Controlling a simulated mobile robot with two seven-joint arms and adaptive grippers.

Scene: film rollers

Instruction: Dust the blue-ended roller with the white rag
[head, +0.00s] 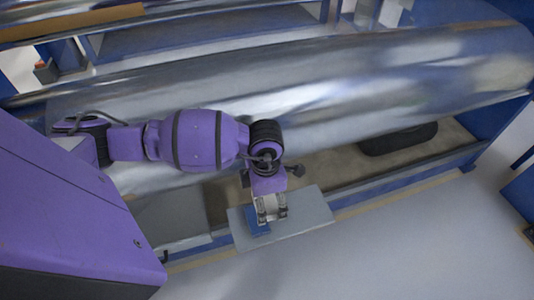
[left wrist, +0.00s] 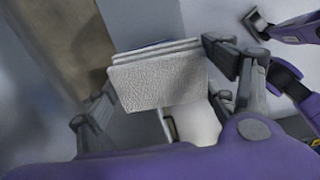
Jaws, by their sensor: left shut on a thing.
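The white rag (left wrist: 158,78) is a folded, textured stack in the left wrist view, with a thin blue sliver at its far edge. My left gripper (head: 272,210) is shut on it, with a finger at each side in the left wrist view (left wrist: 160,92). In the head view the gripper points down over a pale grey plate, in front of a large shiny silver roller (head: 360,85). The gripper appears apart from the roller. My forearm crosses in front of the roller and hides part of it. I cannot make out blue ends on this roller.
The pale grey plate (head: 312,212) juts out from the blue frame, with a small blue patch (head: 257,226) beside the fingers. A dark object (head: 398,138) lies under the roller. Pale floor (head: 400,250) in front is clear.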

